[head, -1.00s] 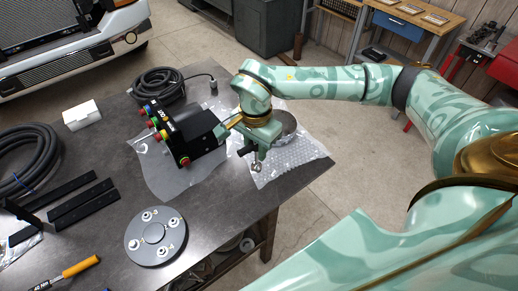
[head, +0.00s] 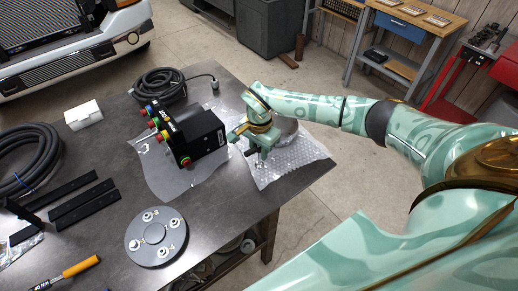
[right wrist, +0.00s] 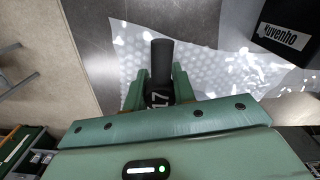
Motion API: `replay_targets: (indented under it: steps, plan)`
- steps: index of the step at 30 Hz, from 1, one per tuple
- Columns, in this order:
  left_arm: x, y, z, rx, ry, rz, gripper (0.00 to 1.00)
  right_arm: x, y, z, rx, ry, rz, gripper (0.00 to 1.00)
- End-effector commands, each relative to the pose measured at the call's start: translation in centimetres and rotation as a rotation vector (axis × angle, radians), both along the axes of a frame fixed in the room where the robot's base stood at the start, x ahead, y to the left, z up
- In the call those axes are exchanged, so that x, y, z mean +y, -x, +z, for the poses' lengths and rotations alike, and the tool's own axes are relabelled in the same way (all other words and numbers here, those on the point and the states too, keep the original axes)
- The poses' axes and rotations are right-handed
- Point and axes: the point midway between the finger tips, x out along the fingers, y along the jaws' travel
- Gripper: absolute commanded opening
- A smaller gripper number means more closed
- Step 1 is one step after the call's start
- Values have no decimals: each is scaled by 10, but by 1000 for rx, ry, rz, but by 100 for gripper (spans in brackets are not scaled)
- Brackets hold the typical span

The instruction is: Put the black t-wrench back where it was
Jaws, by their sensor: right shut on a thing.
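My right gripper (head: 257,156) is over the bubble wrap (head: 300,160) near the right edge of the table. It is shut on the black t-wrench (right wrist: 161,62), whose dark round bar marked 17 stands out between the fingers in the right wrist view. In the head view the gripper mostly hides the wrench. The gripper is low, close to the bubble wrap; I cannot tell whether the wrench touches it. My left gripper is not in view.
A black control box (head: 195,132) with coloured buttons stands just left of the gripper. A round grey plate (head: 155,236) with several studs lies nearer the front. A coiled cable (head: 160,82) lies behind the box. The table's right edge is close.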

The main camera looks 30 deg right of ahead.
Motion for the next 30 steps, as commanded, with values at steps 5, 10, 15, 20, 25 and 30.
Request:
replay_targets:
  steps: [5, 10, 15, 20, 25, 30]
  plan:
    - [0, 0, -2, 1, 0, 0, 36, 0, 0, -3, 0, 0, -1, 37]
    - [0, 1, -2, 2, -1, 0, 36, 0, 0, -3, 0, 0, -1, 48]
    - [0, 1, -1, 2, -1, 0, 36, 0, 0, -1, 0, 0, 0, 48]
    - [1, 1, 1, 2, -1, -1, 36, -1, -1, 18, -5, 1, -1, 48]
    - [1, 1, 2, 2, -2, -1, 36, -1, -1, 59, -6, 1, 0, 48]
    - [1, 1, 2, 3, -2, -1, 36, -1, -1, 96, -4, 2, -1, 48]
